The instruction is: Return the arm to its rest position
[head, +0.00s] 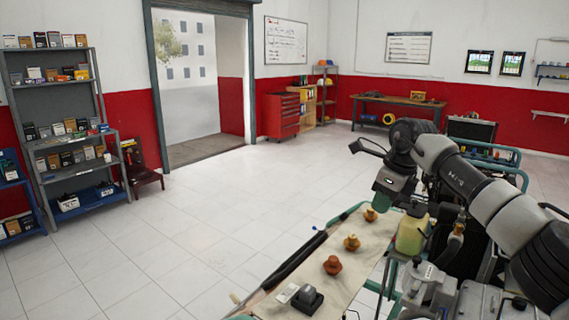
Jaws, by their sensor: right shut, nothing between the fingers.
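My right arm comes in from the lower right and is raised over the engine trainer bench. My right gripper (386,192) points down at the arm's end, above the far part of the bench top (300,268). It is shut with nothing held, and small at this distance. My left arm and gripper are not in view.
Several orange-brown caps, one of them near the middle (332,265), and a dark block (307,299) lie on the bench top. A yellowish container (411,234) and engine parts stand close beside and below my arm. Open tiled floor (190,240) lies left; shelves (75,130) stand far left.

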